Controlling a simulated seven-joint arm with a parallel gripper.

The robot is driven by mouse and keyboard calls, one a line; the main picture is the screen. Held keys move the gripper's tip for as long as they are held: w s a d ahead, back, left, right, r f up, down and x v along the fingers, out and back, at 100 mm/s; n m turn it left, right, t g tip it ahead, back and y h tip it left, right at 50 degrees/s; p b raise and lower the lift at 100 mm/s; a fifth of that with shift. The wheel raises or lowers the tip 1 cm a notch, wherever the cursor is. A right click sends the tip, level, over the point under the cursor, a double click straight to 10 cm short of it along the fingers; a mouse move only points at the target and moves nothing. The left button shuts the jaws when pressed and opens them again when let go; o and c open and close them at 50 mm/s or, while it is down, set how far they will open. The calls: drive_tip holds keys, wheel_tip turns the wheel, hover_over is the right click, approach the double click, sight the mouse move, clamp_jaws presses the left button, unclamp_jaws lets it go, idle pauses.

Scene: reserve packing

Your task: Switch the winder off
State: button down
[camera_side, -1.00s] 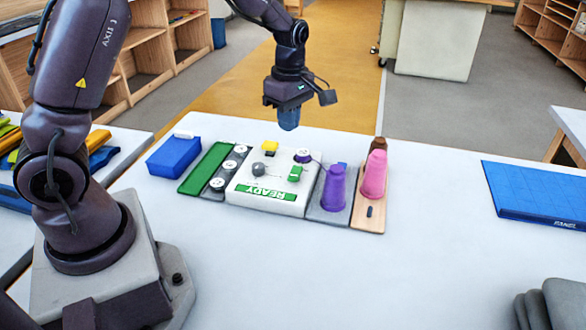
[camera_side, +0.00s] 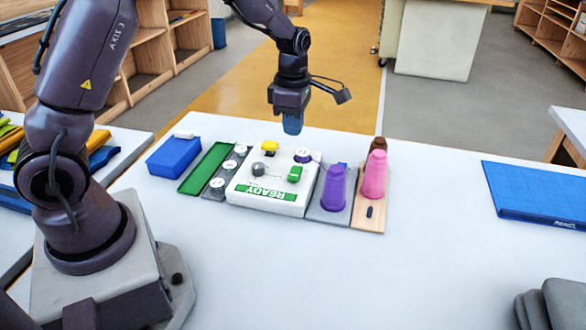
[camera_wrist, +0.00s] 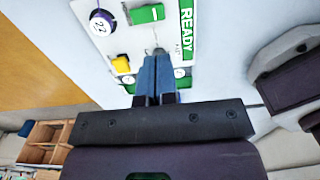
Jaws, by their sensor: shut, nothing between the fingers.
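The winder, a white box (camera_side: 240,193) with a green READY label (camera_side: 270,192), sits mid-table. On its top are a yellow part (camera_side: 269,147), a green switch-like part (camera_side: 295,173), a grey round knob (camera_side: 258,169) and a purple-rimmed disc (camera_side: 303,156) marked with a number. The wrist view also shows the yellow part (camera_wrist: 121,64), the green part (camera_wrist: 147,13) and the disc (camera_wrist: 102,23). My gripper (camera_side: 292,130) is above the far edge of the box, apart from it, with blue fingers shut and empty. In the wrist view its fingertips (camera_wrist: 154,56) overlap the box and partly hide its top.
Left of the box are a grey strip with white discs (camera_side: 217,183), a green tray (camera_side: 206,168) and a blue box (camera_side: 173,157). The front table is clear.

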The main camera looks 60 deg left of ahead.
sight(293, 178)
wheel_tip(293, 178, down, 12)
drive_tip(key=shift+r, duration=0.15)
idle(0.4)
drive_tip(key=shift+d+f, duration=0.1)
drive_tip(key=shift+f, duration=0.1)
drive_tip(key=shift+r, duration=0.85)
drive_tip(key=shift+r, duration=0.1)
drive_tip(key=shift+s+r, duration=0.1)
drive_tip(key=shift+r, duration=0.25)
wheel_tip(293, 178, up, 13)
drive_tip(key=s+d, duration=0.2)
drive_tip(key=shift+f, duration=0.15)
